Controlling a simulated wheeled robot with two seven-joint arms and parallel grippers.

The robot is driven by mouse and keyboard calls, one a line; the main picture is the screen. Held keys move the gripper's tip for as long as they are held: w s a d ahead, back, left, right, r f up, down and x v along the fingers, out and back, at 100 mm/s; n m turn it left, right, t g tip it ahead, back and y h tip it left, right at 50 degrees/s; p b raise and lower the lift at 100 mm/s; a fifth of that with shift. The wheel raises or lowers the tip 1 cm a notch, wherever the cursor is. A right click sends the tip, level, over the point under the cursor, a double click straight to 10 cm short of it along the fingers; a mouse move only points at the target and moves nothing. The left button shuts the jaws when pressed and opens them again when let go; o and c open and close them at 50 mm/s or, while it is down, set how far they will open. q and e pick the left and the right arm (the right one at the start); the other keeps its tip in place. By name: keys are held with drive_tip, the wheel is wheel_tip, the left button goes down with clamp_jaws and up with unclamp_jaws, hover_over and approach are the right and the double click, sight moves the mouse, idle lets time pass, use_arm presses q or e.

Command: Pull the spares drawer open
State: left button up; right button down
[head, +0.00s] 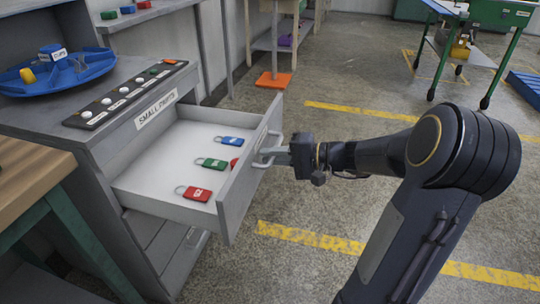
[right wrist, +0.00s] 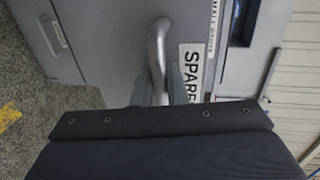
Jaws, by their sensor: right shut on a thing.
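The spares drawer (head: 165,165) stands well out from the grey cabinet in the head view, its pale inside showing. My right gripper (head: 277,155) is shut on the bar handle (head: 267,151) of the drawer front. Inside the drawer lie a blue padlock-like tag (head: 230,141), a green one (head: 212,163) and a red one (head: 196,193). Another red piece (head: 234,163) is partly hidden by the drawer front. My left gripper is out of view.
On the cabinet top (head: 120,77) are a blue round tray (head: 95,68) and a dark strip with several knobs (head: 125,95). A wooden-topped bench (head: 30,180) stands at the left. A green-legged table (head: 483,15) is at the far right. Floor right of the drawer is open.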

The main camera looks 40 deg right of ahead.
drive_tip(key=c, duration=1.5)
unclamp_jaws()
drive_tip(key=shift+c, duration=0.2)
drive_tip(key=p+v, duration=0.2)
drive_tip(key=v, duration=0.5)
drive_tip(key=shift+s+d, duration=0.25)
drive_tip(key=shift+s, duration=0.1)
